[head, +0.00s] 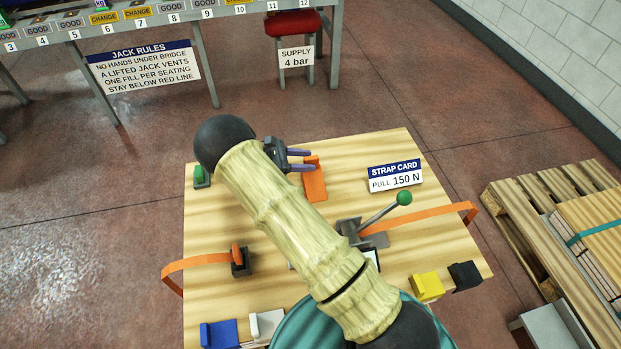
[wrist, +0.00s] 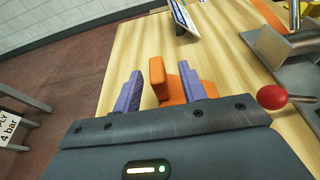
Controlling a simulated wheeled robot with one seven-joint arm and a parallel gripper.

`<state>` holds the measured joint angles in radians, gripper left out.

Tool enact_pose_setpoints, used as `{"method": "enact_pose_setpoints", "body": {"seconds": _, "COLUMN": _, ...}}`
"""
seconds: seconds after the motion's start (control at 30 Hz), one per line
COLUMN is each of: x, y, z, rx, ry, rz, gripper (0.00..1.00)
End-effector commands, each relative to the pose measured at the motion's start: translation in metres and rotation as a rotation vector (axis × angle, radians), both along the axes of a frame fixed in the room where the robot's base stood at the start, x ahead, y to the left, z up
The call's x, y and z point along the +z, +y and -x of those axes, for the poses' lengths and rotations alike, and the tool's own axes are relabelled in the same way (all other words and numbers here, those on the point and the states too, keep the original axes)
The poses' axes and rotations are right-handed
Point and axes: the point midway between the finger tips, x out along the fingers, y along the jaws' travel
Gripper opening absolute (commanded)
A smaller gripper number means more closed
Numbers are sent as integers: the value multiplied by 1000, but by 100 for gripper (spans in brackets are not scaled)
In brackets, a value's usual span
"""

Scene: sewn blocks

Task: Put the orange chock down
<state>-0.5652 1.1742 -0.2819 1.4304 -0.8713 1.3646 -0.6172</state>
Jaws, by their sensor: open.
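The orange chock (head: 315,184) rests on the wooden tabletop, toward its far edge in the head view. It has a raised block and a lower flat part. My gripper (head: 310,160) is at the chock with its two purple fingers apart. In the wrist view the chock's raised block (wrist: 158,80) stands between the open fingers (wrist: 160,70). A gap shows on the left finger's side. The right finger is close to the chock's lower part, and I cannot tell whether it touches.
A strap card (head: 395,176) stands right of the chock. A metal ratchet with a green-knobbed lever (head: 404,198) and orange strap is nearer. A red knob (wrist: 271,97) shows close to my gripper. Green (head: 201,177), blue, white, yellow and black chocks sit around the table.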

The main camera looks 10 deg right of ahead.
Motion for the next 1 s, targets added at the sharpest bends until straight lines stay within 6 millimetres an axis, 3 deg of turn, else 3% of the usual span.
{"method": "enact_pose_setpoints", "body": {"seconds": 0.2, "x": -8, "y": -20, "z": -2, "rx": 14, "ry": 0, "rz": 0, "gripper": 42}}
{"method": "enact_pose_setpoints", "body": {"seconds": 0.77, "x": -9, "y": -21, "z": -2, "rx": 15, "ry": -2, "rz": 0, "gripper": 42}}
{"method": "enact_pose_setpoints", "body": {"seconds": 1.0, "x": -9, "y": -29, "z": -2, "rx": 3, "ry": -1, "rz": 0, "gripper": 0}}
